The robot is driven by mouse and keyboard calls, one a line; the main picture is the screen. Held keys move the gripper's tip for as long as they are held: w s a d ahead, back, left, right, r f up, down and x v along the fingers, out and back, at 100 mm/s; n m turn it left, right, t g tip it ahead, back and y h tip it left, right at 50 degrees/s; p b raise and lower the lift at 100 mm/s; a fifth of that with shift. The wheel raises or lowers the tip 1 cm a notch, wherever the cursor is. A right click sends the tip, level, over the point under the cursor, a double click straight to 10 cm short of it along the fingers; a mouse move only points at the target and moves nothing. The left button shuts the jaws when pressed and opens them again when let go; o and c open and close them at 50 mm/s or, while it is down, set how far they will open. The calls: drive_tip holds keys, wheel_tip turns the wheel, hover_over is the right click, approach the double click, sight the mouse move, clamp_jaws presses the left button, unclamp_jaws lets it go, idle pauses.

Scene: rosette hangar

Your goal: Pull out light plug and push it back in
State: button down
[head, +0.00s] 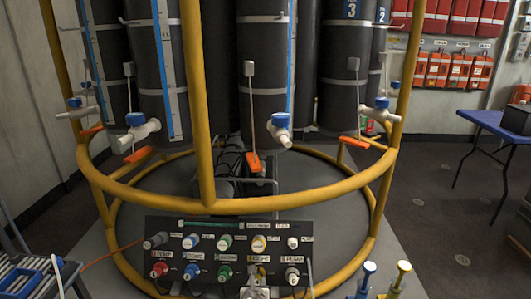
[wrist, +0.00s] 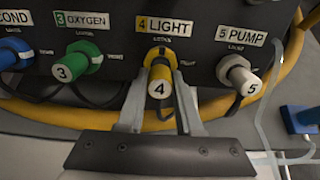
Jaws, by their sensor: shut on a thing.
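The light plug (wrist: 161,74) is yellow with a white end marked 4, under the label "4 LIGHT" on the black panel (wrist: 205,25). My gripper (wrist: 161,98) has one finger on each side of the plug and is shut on it. The plug is at its socket in the panel; I cannot tell how deeply it sits. A dark cable hangs behind it. In the head view my gripper (head: 256,279) is at the panel's lower edge, largely covering the plug.
A green oxygen plug (wrist: 76,66) is left of the light plug and a white pump plug (wrist: 240,76) is right of it. A yellow tubular frame (head: 210,204) curves above and around the panel. A blue table (head: 485,122) stands at the right.

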sight(257, 282)
drive_tip(key=shift+p+v, duration=0.95)
drive_tip(key=shift+v, duration=1.15)
drive_tip(key=shift+x, duration=2.35)
drive_tip(key=shift+w+f+b, duration=0.2)
drive_tip(key=shift+w+b, duration=0.2)
drive_tip(key=shift+b, duration=0.3)
drive_tip(key=c, duration=0.5)
unclamp_jaws()
